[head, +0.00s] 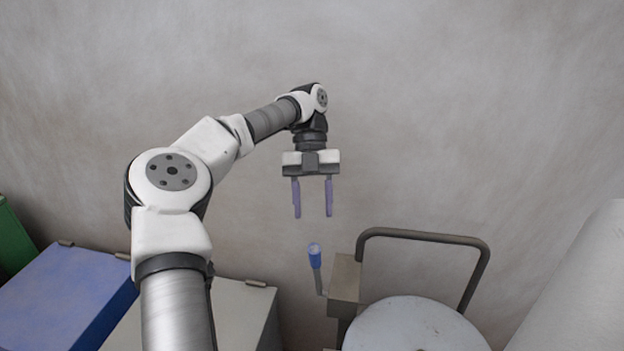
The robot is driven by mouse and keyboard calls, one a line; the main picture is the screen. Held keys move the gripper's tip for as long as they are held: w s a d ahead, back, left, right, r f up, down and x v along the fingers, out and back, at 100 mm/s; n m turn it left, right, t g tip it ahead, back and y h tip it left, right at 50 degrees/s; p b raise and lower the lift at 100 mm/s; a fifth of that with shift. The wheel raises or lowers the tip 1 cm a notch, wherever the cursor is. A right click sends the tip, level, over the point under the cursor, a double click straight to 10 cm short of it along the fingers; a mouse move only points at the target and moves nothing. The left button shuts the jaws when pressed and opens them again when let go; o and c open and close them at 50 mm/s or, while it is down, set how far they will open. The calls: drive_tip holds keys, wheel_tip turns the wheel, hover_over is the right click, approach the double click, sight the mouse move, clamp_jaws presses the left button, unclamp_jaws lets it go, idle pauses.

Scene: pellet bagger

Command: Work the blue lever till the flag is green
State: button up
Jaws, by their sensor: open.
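The blue lever (316,257) has a blue grip on a thin grey rod. It stands nearly upright at the left side of a brownish-grey box (345,278). My gripper (312,212) points down with its two purple fingers apart and nothing between them. In the picture it is just above the lever's blue grip, with a gap between them. The depth between them is hard to tell. No flag shows in this view.
A dark bent bar (425,236) arches from the box over a round pale lid (412,325). A large white cylinder (585,285) stands at the right. Blue (62,295), grey (238,312) and green (12,240) bins stand at the left. The wall (450,110) is behind.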

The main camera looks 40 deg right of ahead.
drive_tip(key=shift+p+v, duration=1.05)
drive_tip(key=shift+v, duration=1.05)
drive_tip(key=shift+f, duration=0.1)
